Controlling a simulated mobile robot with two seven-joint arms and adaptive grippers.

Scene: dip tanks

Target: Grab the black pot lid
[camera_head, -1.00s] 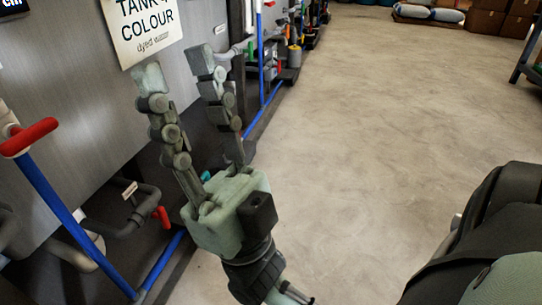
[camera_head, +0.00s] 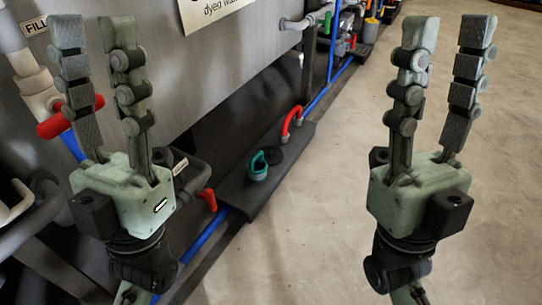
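A flat, round, dark disc (camera_head: 268,155), seemingly the black pot lid, lies on the dark ledge at the foot of the tank. It is partly hidden by a small teal piece (camera_head: 258,168) in front of it, and its details are hard to make out against the ledge. My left gripper (camera_head: 93,42) is raised in front of the tank at the left, fingers apart and empty. My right gripper (camera_head: 448,42) is raised over the floor at the right, fingers apart and empty. The disc shows between the two grippers, touched by neither.
The grey tank wall (camera_head: 225,65) fills the left, with a sign (camera_head: 210,12). A red handle (camera_head: 291,120) stands beside the disc. Blue pipe (camera_head: 205,245), grey pipes (camera_head: 190,170) and a red valve handle (camera_head: 75,115) are near my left gripper. The concrete floor (camera_head: 320,220) is clear.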

